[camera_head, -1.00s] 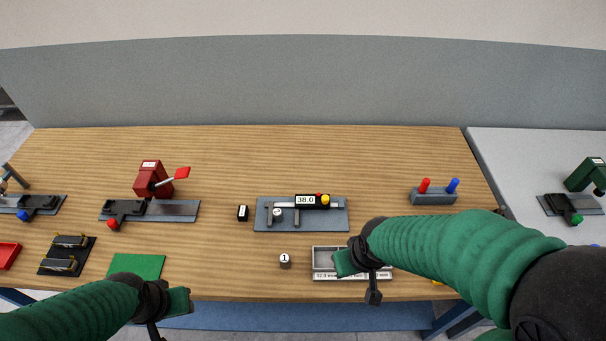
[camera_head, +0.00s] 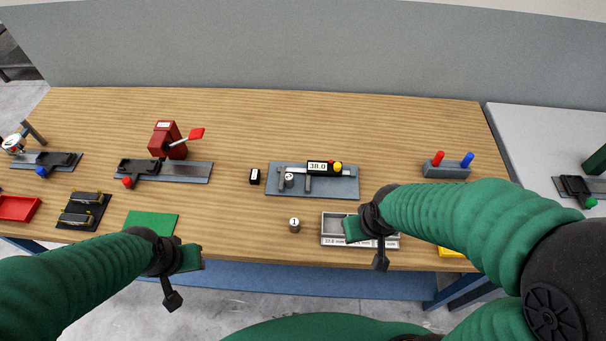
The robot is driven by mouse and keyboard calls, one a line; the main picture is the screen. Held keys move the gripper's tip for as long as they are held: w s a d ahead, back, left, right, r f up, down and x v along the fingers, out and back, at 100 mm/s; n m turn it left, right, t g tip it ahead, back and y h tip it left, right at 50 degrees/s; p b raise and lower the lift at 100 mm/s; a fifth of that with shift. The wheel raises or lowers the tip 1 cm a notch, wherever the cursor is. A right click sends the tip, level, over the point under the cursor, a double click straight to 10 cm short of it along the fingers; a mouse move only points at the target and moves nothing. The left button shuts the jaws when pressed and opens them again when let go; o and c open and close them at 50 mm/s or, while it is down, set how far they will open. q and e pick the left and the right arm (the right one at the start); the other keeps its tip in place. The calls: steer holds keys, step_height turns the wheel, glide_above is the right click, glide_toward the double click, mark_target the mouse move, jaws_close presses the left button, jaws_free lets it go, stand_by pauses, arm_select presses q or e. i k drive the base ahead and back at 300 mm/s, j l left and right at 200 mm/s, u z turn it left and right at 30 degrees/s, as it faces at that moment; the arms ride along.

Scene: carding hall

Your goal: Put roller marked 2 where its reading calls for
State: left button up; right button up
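A small metal roller (camera_head: 289,180) stands at the jaws of a caliper (camera_head: 319,173) on a grey plate; its top mark is too small to read surely. The caliper display reads 38.0. Another roller marked 1 (camera_head: 294,226) stands on the table in front of it. A light grey divided tray (camera_head: 337,243) has a label on its front, too small to read fully. My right gripper (camera_head: 352,229) hangs over the tray and hides part of it. My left gripper (camera_head: 190,259) is off the table's front edge, right of the green mat. I see nothing held in either, and their finger gaps are unclear.
A red device (camera_head: 167,140), a green mat (camera_head: 152,223), a black holder (camera_head: 84,211) and a red tray (camera_head: 19,208) are further left. A peg block (camera_head: 446,171) is at right, a yellow item (camera_head: 451,252) at front right.

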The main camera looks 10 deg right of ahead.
mark_target(289, 177)
steer(key=i+j, duration=0.1)
steer(key=j, duration=1.45)
steer(key=i+z, duration=0.05)
steer(key=i, duration=0.05)
